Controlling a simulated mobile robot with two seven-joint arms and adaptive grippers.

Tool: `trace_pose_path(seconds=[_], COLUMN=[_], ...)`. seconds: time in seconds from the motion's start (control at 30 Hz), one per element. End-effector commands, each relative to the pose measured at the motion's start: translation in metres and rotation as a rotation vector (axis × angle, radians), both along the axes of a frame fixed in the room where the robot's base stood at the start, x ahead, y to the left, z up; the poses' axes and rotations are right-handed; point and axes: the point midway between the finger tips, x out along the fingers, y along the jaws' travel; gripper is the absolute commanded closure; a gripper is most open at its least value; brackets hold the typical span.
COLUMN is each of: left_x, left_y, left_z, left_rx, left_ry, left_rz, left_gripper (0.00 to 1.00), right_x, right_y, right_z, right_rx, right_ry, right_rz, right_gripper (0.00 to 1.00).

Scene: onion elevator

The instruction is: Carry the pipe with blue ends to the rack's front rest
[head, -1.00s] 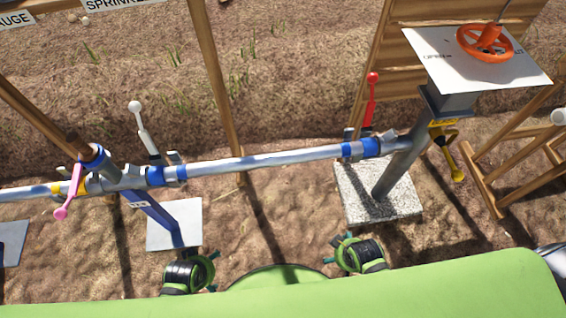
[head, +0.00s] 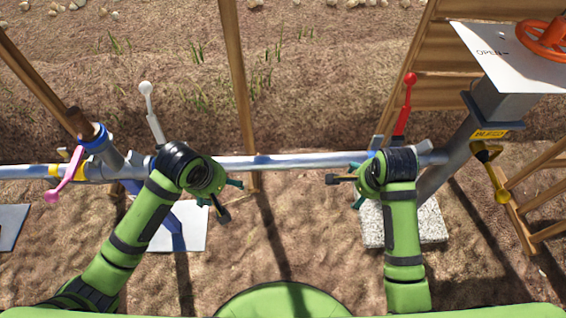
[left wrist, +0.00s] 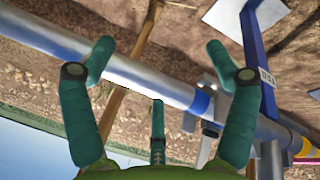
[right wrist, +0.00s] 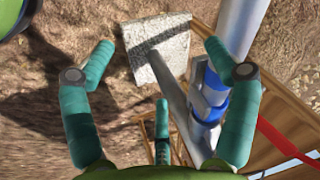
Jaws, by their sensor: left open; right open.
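The silver pipe with blue ends (head: 290,162) lies level across the head view, in line with the pipework on both sides. In the left wrist view the pipe (left wrist: 130,75) runs diagonally behind the open fingers, its blue band near the right finger. In the right wrist view the pipe (right wrist: 240,35) and its blue end (right wrist: 213,95) are by the right finger. My left gripper (head: 228,197) is open and empty, just in front of the pipe's left part. My right gripper (head: 345,190) is open and empty near its right end. My arms partly hide both ends.
A white-knobbed lever (head: 150,110) and red lever (head: 405,108) stand near the pipe's ends. A pink lever (head: 66,178) and yellow handle (head: 496,180) are further out. A wooden frame (head: 525,225) stands at right, possibly the rack. Bare soil lies between my arms.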

Motion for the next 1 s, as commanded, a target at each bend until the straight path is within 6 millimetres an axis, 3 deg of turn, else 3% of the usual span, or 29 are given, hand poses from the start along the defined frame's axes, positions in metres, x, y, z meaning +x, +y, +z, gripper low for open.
trace_pose_path(seconds=[0.1,0.33,0.77,1.0], left_x=[0.035,0.067,0.071,0.078], left_y=[0.017,0.039,0.042,0.043], left_z=[0.015,0.033,0.034,0.009], left_rx=[-0.032,-0.082,-0.093,-0.090], left_ry=[0.018,0.034,0.036,0.039], left_rz=[0.254,0.578,0.636,0.635], left_gripper=[0.13,0.13,0.13,0.13], right_x=[0.035,0.067,0.072,0.079], right_y=[0.005,0.011,0.012,0.012], right_z=[0.015,0.031,0.033,0.007], right_rx=[0.080,0.169,0.183,0.179], right_ry=[-0.005,0.001,0.002,0.006], right_rz=[-0.205,-0.438,-0.477,-0.476], right_gripper=[0.13,0.13,0.13,0.13])
